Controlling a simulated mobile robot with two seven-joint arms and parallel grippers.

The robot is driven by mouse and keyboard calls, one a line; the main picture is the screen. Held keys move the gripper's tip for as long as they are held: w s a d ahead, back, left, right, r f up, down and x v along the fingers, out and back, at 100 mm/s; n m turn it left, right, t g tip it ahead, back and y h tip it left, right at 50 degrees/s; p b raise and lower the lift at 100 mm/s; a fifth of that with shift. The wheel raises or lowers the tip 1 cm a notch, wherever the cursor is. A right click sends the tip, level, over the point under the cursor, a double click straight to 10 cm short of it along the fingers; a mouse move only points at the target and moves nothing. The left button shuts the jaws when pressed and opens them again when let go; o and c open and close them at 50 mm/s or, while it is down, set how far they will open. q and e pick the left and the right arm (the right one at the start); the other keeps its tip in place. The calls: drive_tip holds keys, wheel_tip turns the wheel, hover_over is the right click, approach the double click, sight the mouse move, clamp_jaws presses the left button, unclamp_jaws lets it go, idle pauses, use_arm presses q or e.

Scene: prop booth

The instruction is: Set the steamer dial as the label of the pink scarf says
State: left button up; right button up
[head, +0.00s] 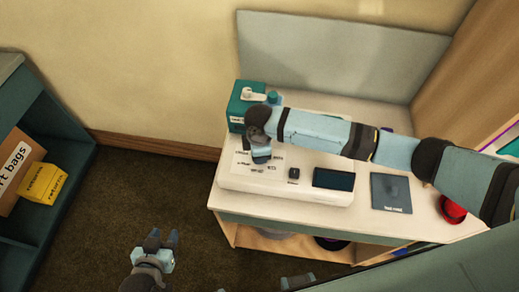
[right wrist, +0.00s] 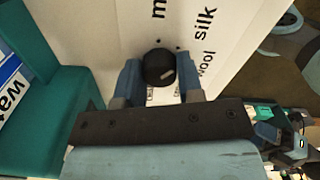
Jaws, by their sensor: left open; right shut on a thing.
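The steamer is a white box with a printed panel (head: 247,168) on the counter. Its round black dial (right wrist: 158,67) sits between the fingers of my right gripper (right wrist: 160,80), which is shut on it. The words "silk" and "wool" show on the panel right of the dial; another word is cut off. A pale mark on the dial lies on the side towards "wool"; I cannot tell its exact setting. In the head view my right gripper (head: 262,152) hides the dial. My left gripper (head: 163,239) is open and empty above the floor. I see no pink scarf or its label.
A teal tank (head: 236,108) stands behind the steamer. A small black knob (head: 293,173), a dark screen (head: 333,179), a grey mat (head: 391,192) and a red object (head: 452,210) lie further right. A shelf with a yellow box (head: 45,184) stands left. Floor between is clear.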

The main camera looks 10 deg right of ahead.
drive_tip(key=o, duration=0.9)
wheel_tip(320, 180, up, 14)
drive_tip(key=shift+f+b, duration=0.1)
drive_tip(key=shift+b, duration=0.4)
